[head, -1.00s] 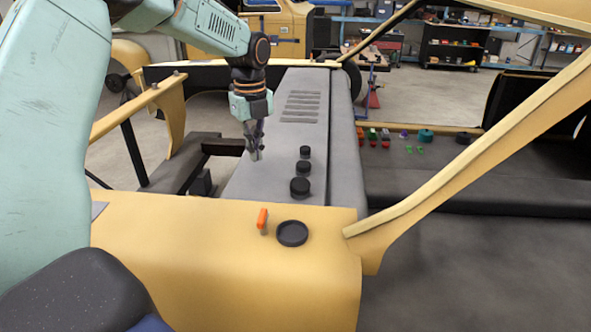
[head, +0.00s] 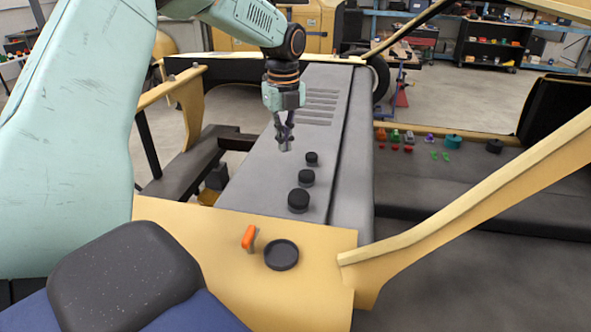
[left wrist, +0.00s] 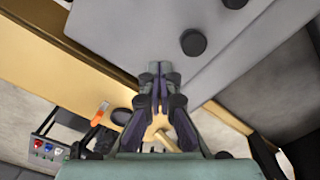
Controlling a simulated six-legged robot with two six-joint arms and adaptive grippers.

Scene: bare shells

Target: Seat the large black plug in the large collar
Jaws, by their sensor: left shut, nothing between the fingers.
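Three black plugs stand in a row on the grey panel; the large black plug (head: 298,201) is the nearest in the head view. What looks like the same plug (left wrist: 193,42) shows above and right of my fingertips in the left wrist view. The large collar (head: 281,255) is a round black ring on the yellow panel, empty; it also shows, partly blocked from clear view, in the left wrist view (left wrist: 122,114). My left gripper (head: 285,149) is shut and empty, pointing down, up and left of the large plug in the head view, apart from it. My right gripper is out of view.
The medium plug (head: 306,178) and small plug (head: 312,158) stand behind the large one. An orange handle (head: 249,236) rises beside the collar. A yellow bar (head: 470,195) slants across the right. Small coloured parts and a teal piece (head: 453,142) lie on the dark right-hand surface.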

